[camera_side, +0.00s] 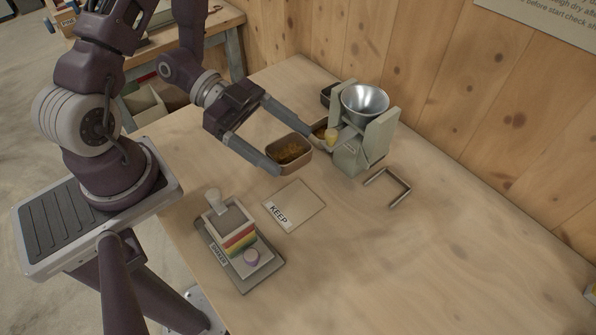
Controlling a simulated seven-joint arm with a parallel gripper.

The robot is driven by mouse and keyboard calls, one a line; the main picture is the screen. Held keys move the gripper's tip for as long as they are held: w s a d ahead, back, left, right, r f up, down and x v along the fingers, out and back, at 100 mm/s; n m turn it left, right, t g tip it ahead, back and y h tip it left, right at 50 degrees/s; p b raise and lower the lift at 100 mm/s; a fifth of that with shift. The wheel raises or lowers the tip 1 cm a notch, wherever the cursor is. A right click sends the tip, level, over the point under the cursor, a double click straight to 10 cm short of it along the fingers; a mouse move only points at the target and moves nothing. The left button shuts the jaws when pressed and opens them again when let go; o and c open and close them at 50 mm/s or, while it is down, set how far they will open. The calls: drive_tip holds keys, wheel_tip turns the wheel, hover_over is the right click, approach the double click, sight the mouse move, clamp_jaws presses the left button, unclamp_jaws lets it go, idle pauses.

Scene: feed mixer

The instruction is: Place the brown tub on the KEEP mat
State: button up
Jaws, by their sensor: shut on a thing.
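The brown tub (290,166) holds a brown-gold crumbly feed and is upright. My gripper (294,148) is shut on the tub, with one finger along its near left side and the other toward its far right side. The tub appears held just behind the KEEP mat; I cannot tell its exact height above the table. The KEEP mat (300,201) is a pale tan square with a white label reading KEEP at its near left edge. The mat is bare.
A grey-green mixer (352,152) with a metal bowl (365,100) stands right of the tub, with another filled tub (321,133) beside it. A metal bracket (387,187) lies to the right. A shaker on a tray (240,268) stands front left.

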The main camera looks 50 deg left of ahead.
drive_tip(key=d+r+m+g, duration=0.3)
drive_tip(key=r+m+g, duration=0.15)
drive_tip(key=r, duration=0.45)
drive_tip(key=shift+g+h, duration=0.25)
drive_tip(key=shift+h, duration=0.15)
drive_tip(key=f, duration=1.7)
drive_tip(key=shift+s+f, duration=0.25)
drive_tip(key=shift+f, duration=0.05)
drive_tip(key=shift+f, duration=0.15)
drive_tip(key=o, duration=1.4)
drive_tip(key=shift+c, duration=0.2)
